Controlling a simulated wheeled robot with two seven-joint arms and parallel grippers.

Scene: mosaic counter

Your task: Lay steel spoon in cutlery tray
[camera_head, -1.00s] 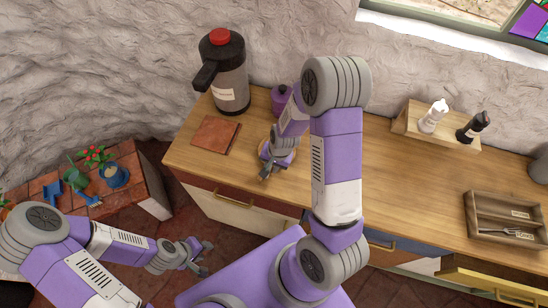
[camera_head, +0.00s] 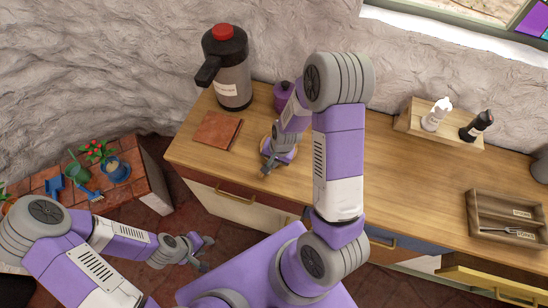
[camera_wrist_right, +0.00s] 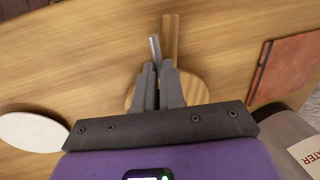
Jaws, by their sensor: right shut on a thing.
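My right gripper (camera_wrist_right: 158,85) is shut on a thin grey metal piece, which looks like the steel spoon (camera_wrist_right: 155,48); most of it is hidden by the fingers. In the head view the right gripper (camera_head: 269,167) is low over the counter's left part, at a round wooden piece (camera_wrist_right: 192,88). Whether the spoon touches that piece cannot be told. The wooden cutlery tray (camera_head: 472,213) is far to the right, with labelled compartments. A fork (camera_head: 508,232) lies in its front compartment. My left gripper (camera_head: 206,253) is open and empty, off the counter's front.
An airpot (camera_head: 229,70), a reddish-brown square mat (camera_head: 218,130) and a purple pot (camera_head: 283,95) are near the right gripper. A wooden box (camera_head: 408,119) with two shakers stands at the back. A yellow drawer (camera_head: 495,285) is open below the tray. The counter's middle is clear.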

